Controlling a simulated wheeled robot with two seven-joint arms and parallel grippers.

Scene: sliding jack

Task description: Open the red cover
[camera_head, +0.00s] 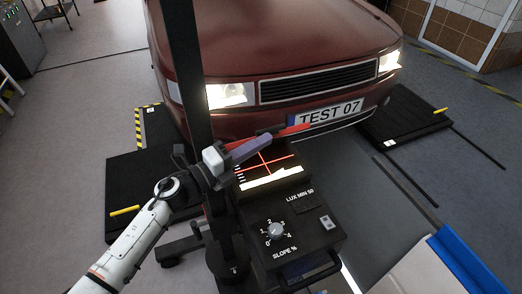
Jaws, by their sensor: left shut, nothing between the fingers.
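The red cover (292,132) shows as a thin red strip, seen nearly edge-on, along the far edge of the dark tester box (314,236). Below it, the box's screen (265,166) is exposed, with red cross lines and a bright light pattern. My left gripper (264,142) comes in from the left, past the black upright post. Its fingers are shut and empty, close to the left end of the red strip; I cannot tell whether they touch it. My right gripper is not in view.
A dark red car (275,38) with lit headlights stands just behind the tester. The black post (185,75) rises beside my left gripper. A knob (276,231) and a switch (327,222) sit on the box. A blue-edged panel (458,262) is at lower right.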

